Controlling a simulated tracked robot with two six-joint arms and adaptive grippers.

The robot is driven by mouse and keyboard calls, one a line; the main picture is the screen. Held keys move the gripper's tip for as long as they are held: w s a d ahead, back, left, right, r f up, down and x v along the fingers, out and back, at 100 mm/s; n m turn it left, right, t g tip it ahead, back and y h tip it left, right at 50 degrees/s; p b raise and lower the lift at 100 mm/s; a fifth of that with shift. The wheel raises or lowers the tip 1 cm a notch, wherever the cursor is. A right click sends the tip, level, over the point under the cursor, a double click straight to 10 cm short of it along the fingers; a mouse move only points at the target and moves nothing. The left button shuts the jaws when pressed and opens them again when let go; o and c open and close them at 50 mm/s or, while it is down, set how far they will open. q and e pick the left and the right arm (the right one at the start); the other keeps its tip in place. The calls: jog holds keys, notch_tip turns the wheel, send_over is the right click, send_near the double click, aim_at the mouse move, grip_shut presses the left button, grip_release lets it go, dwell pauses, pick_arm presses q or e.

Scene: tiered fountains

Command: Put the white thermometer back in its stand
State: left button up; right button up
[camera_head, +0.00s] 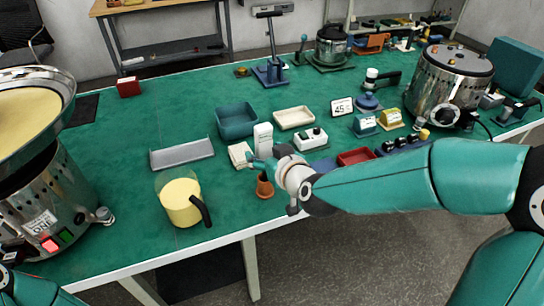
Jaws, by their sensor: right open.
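My right gripper (260,164) is open near the front middle of the green table, its arm coming in from the right. A white upright block (263,135) stands just behind it, and a flat cream-white piece (240,153) lies to its left. I cannot tell for sure which of these is the thermometer or its stand. A small brown cone-shaped holder (265,188) stands just in front of and below the gripper, partly covered by it. Of my left arm only a part shows at the bottom left; its gripper is out of view.
A beaker of yellow liquid (181,202) stands at the front edge. A grey tray (182,153), teal bin (237,121), cream tray (294,117) and white switch box (311,139) surround the gripper. Steel fountains stand left (55,195) and right (447,84). The left rear table is mostly clear.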

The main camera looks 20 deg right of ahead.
jog(key=v, duration=1.2)
jog(key=shift+w, duration=0.1)
